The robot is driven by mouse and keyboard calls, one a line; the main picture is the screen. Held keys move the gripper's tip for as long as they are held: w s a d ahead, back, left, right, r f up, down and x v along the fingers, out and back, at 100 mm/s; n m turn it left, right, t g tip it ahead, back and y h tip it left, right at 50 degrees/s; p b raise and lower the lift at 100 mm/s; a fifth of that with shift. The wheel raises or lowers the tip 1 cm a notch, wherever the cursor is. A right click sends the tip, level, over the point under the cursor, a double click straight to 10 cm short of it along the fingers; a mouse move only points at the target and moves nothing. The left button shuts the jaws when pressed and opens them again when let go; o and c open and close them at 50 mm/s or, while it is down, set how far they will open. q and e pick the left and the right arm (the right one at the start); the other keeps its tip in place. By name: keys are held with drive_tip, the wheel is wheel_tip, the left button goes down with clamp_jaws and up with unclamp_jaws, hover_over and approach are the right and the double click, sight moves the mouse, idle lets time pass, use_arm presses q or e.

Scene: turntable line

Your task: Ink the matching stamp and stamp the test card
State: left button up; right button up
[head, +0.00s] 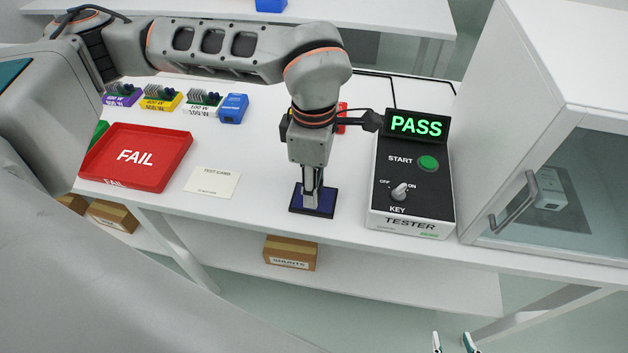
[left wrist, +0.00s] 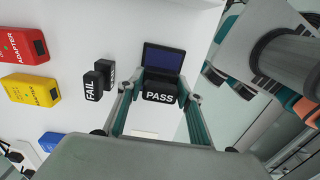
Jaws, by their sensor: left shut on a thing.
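The tester (head: 411,190) shows a green PASS on its display (head: 416,125). My left gripper (head: 311,197) is shut on the black PASS stamp (left wrist: 159,96), directly over the dark blue ink pad (head: 328,206). The pad also shows in the left wrist view (left wrist: 163,58). I cannot tell whether the stamp touches the pad. The white test card (head: 212,183) lies left of the pad, with no mark that I can make out. The FAIL stamp (left wrist: 92,85) stands near another black stamp (left wrist: 104,67). My right gripper (head: 453,344) is open and empty at the bottom edge, away from the table.
A red FAIL tray (head: 137,157) lies left of the card. A glass-door cabinet (head: 550,190) is at right. Cardboard boxes (head: 290,252) sit on the lower shelf.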

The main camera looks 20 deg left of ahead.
use_arm(q)
drive_tip(key=shift+f, duration=0.35)
use_arm(e)
drive_tip(key=shift+s+f, duration=0.1)
drive_tip(key=shift+f, duration=0.15)
use_arm(q)
drive_tip(key=shift+f, duration=0.15)
use_arm(e)
drive_tip(key=shift+r, duration=0.2)
idle(1.2)
drive_tip(key=shift+r, duration=0.1)
use_arm(q)
drive_tip(key=shift+r+p, duration=0.4)
drive_tip(key=shift+r, duration=0.25)
drive_tip(key=shift+r+p, duration=1.75)
drive_tip(key=shift+r, duration=1.25)
use_arm(e)
wheel_tip(320, 180, up, 6)
drive_tip(key=w, duration=0.2)
drive_tip(key=shift+w+r+t, duration=0.15)
drive_tip(key=shift+w+t, duration=0.15)
drive_tip(key=shift+t, duration=0.1)
use_arm(q)
drive_tip(key=shift+f, duration=0.1)
